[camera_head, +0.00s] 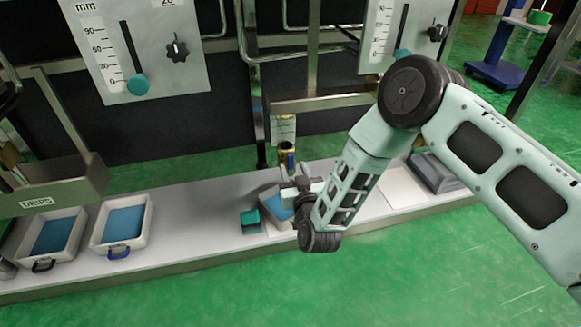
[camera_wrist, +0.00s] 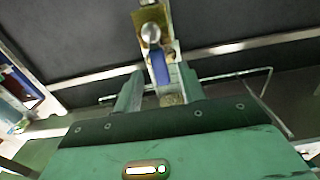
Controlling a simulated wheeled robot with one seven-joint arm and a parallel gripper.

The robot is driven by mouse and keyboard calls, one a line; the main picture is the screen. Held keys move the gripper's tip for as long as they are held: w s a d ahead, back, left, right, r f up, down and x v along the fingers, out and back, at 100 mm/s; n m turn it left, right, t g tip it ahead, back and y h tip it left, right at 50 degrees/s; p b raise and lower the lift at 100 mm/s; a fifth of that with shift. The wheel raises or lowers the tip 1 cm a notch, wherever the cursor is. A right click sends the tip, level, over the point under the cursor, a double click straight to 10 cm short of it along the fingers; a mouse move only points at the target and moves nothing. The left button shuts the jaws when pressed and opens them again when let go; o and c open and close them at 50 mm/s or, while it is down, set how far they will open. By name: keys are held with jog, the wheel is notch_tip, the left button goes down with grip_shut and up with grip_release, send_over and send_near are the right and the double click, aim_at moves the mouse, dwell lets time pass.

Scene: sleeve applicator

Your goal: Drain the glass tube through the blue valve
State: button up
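The blue valve (camera_head: 290,162) shows as a small blue lever under a brass fitting (camera_head: 287,147) in the head view. In the wrist view, the blue lever (camera_wrist: 161,68) hangs below a brass body with a round metal knob (camera_wrist: 151,33). My gripper (camera_head: 299,182) is just below the lever in the head view. Its two fingers (camera_wrist: 158,92) are apart in the wrist view, with the lever's lower end in line with the gap; contact cannot be told. A pale piece (camera_head: 284,127) above the brass fitting may be the glass tube; its contents cannot be made out.
Two white trays with blue liquid or lining, one (camera_head: 124,222) marked by a blue handle and one (camera_head: 55,237) by a black handle, stand on the grey ledge (camera_head: 190,222). Gauge panels (camera_head: 140,50) and metal pipes are behind.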

aim_at(287, 163)
jog(key=shift+b+x, duration=0.55)
jog(key=shift+x, duration=1.5)
jog(key=shift+c, duration=0.3)
grip_shut()
jog(key=shift+s+a+r+n+p, duration=0.15)
jog(key=shift+a+n+p, duration=0.3)
jog(key=shift+n+p, duration=0.5)
jog(key=shift+a+f+n, duration=0.1)
jog(key=shift+f+n, duration=0.15)
jog(key=shift+n, duration=0.3)
jog(key=shift+o, duration=0.3)
grip_release()
jog(key=p+v, duration=0.6)
jog(key=v, duration=1.1)
jog(key=shift+s, duration=0.25)
